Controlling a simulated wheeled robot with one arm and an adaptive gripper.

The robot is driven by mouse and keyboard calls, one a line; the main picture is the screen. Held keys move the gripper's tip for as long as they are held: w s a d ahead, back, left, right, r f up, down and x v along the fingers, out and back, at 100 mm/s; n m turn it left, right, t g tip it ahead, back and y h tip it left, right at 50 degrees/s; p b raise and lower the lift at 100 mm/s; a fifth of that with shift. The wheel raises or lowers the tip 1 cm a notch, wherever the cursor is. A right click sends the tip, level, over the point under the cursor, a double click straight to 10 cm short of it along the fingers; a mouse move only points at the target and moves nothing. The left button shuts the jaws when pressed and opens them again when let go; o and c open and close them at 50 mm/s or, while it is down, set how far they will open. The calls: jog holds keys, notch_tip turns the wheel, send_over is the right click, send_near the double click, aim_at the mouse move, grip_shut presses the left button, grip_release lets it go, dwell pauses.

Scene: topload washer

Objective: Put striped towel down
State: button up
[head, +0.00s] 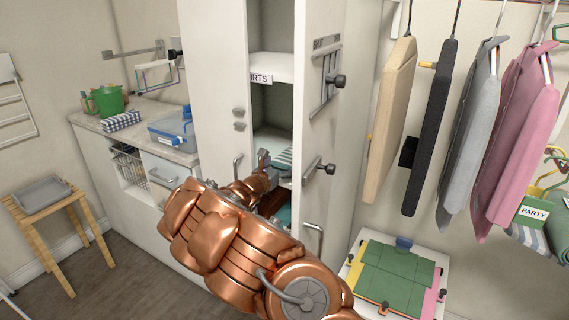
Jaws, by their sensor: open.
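A tall white cabinet (313,110) stands open in the middle of the head view. A flat teal-and-white striped cloth (286,156), which looks like the striped towel, lies on its middle shelf. My gripper (267,168) is at the cabinet opening, just left of and in front of this cloth. It is open, with no cloth visible between the fingers. I cannot tell whether it touches the cloth. The cabinet side and my arm hide part of the shelf. Another blue-and-white patterned cloth (121,121) lies folded on the left counter.
The open cabinet door with black knobs (338,81) stands close right of my arm. Hanging boards and garments (515,140) fill the right side. A folding board with green panels (397,272) is low right.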

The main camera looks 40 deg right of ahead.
jog(key=v, duration=1)
jog(key=shift+a+b, duration=0.3)
jog(key=shift+b, duration=0.05)
jog(key=shift+s, duration=0.15)
